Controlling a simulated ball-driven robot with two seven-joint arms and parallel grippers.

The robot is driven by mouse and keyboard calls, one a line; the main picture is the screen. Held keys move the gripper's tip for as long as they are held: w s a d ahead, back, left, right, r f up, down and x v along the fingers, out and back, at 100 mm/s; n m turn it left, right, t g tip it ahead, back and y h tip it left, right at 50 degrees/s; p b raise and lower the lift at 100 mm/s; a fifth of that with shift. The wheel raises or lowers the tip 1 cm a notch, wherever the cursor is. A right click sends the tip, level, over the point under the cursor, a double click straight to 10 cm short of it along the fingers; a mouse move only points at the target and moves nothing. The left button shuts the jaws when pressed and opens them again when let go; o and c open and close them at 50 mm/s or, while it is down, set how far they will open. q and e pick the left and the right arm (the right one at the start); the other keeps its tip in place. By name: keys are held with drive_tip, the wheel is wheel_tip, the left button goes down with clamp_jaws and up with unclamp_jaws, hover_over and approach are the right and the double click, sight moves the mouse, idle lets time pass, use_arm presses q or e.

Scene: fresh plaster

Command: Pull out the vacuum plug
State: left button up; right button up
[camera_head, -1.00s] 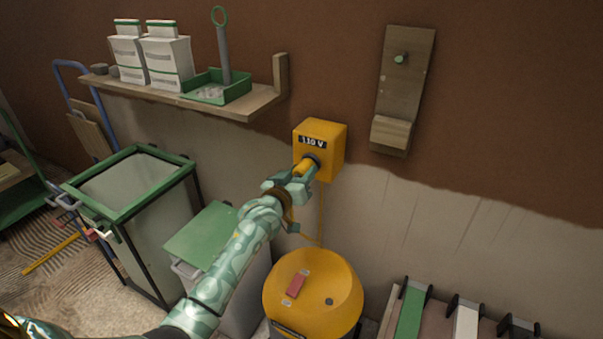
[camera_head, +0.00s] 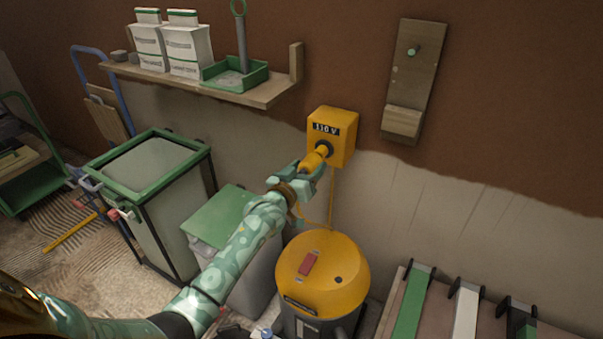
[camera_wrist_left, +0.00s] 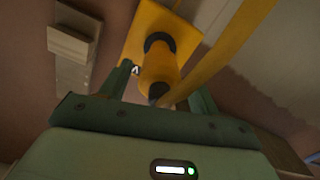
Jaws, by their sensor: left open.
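The yellow vacuum plug (camera_head: 313,159) sits at the dark round socket on the front of the yellow 110 V box (camera_head: 344,131), mounted on the wall. It also shows in the left wrist view (camera_wrist_left: 158,68), where its far end meets the dark ring. My left gripper (camera_head: 301,176) is open, its fingers on either side of the plug's rear part; contact cannot be told. The yellow cord (camera_wrist_left: 225,58) crosses close to one finger in the wrist view. The yellow-topped vacuum (camera_head: 322,262) stands below the box. My right gripper is not in view.
A wooden shelf (camera_head: 268,96) with bags and a green tray is left of the box. A wooden board (camera_head: 411,75) hangs to its right. Green-rimmed bin (camera_head: 146,134) and green-lidded container (camera_head: 222,213) stand below left. A rack (camera_head: 412,300) is lower right.

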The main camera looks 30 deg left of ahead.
use_arm(q)
drive_tip(key=shift+s+r, duration=0.15)
drive_tip(key=shift+s, duration=0.25)
drive_tip(key=s+p, duration=0.6)
drive_tip(key=s, duration=0.9)
drive_tip(key=shift+s+d, duration=0.25)
drive_tip(key=shift+d, duration=0.2)
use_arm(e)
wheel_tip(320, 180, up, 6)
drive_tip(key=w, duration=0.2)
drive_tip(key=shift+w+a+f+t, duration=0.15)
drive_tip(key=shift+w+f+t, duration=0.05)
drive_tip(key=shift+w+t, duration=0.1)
